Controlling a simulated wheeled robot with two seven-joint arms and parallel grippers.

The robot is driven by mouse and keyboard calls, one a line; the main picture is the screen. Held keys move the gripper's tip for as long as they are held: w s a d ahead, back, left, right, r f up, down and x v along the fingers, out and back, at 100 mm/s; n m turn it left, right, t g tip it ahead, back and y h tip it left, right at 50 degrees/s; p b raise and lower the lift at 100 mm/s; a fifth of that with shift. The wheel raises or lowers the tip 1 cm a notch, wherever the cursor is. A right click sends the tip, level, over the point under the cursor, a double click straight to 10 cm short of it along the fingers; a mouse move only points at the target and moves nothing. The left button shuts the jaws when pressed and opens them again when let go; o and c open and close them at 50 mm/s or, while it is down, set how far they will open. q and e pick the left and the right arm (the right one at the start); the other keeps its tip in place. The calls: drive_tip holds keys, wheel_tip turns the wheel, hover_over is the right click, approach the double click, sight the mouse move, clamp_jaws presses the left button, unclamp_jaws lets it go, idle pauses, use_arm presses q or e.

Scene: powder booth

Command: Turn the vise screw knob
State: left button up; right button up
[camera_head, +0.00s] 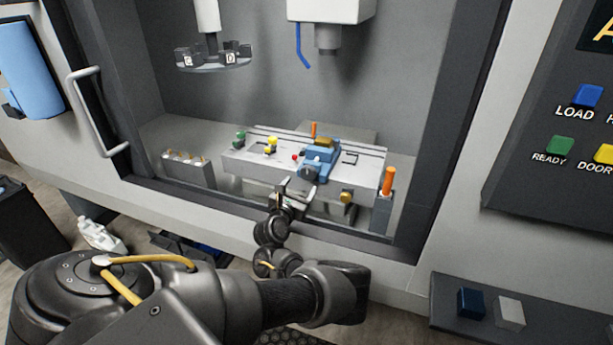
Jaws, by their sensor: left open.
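A blue vise (320,153) with a brass-coloured block (324,142) at its top sits on the grey machine table. A rounded dark blue part, which looks like the screw knob (309,175), faces me at the vise's front. My left gripper (298,187) is open, just in front of and slightly below that knob. I cannot tell whether the fingers touch it or reach around it. The gripper partly covers the table's front face. My right gripper is out of the picture.
The table (248,163) carries green, yellow and red knobs left of the vise. A tool carousel (214,60) and a spindle with a blue hose (300,45) hang above. An orange handle (388,181) stands at right. The door frame (425,150) borders the opening.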

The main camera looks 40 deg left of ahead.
sight(307, 174)
use_arm(q)
drive_tip(key=x, duration=0.7)
drive_tip(key=shift+w+p, duration=0.1)
drive_tip(key=shift+p, duration=0.2)
drive_tip(key=shift+c, duration=0.4)
drive_tip(key=c, duration=0.9)
